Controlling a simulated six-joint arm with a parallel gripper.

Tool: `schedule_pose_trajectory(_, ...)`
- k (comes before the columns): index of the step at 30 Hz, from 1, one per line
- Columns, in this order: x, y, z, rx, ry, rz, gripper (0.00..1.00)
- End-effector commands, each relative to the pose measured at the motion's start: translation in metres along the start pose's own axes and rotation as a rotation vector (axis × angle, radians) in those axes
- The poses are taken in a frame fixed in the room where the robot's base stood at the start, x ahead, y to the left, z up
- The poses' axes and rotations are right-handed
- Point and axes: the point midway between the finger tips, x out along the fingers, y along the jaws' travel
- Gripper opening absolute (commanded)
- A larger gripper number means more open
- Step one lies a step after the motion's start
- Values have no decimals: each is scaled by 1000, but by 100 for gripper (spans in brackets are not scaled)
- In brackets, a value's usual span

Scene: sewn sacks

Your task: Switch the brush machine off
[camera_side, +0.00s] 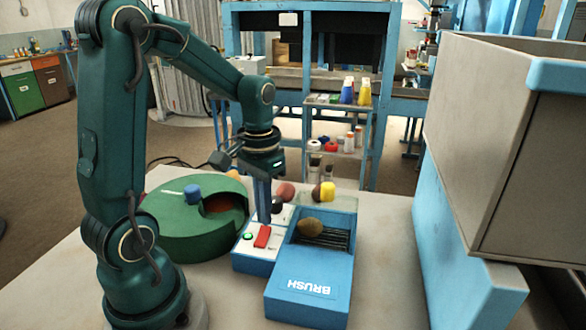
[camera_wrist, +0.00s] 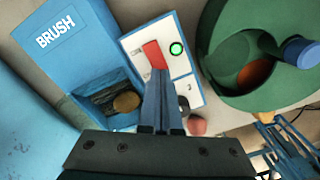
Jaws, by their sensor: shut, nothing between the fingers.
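The brush machine is a blue box marked BRUSH (camera_side: 309,290), also in the wrist view (camera_wrist: 68,40). Its white-topped control panel (camera_wrist: 134,42) carries a red switch (camera_side: 262,236), a green lamp (camera_side: 248,237) that looks lit, and a black knob (camera_wrist: 183,103). My gripper (camera_side: 263,221) is shut and empty, pointing down over the panel. In the wrist view its fingertips (camera_wrist: 159,74) are right at the near end of the red switch (camera_wrist: 153,54); I cannot tell whether they touch it. A brown lump (camera_side: 310,226) lies on the dark brush bed.
A green round machine (camera_side: 180,236) with a blue knob (camera_side: 193,193) stands left of the panel. Reddish (camera_side: 285,190) and yellow (camera_side: 327,192) pieces lie behind the brush machine. A large grey bin (camera_side: 480,120) on a blue base stands right. The table front is bare.

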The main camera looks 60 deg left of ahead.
Motion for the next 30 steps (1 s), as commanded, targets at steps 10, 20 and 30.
schedule_pose_trajectory(10, 1, 0, 0, 0, -1, 0, 0)
schedule_pose_trajectory(20, 6, 0, 0, 0, -1, 0, 0)
schedule_pose_trajectory(30, 11, 0, 0, 0, -1, 0, 0)
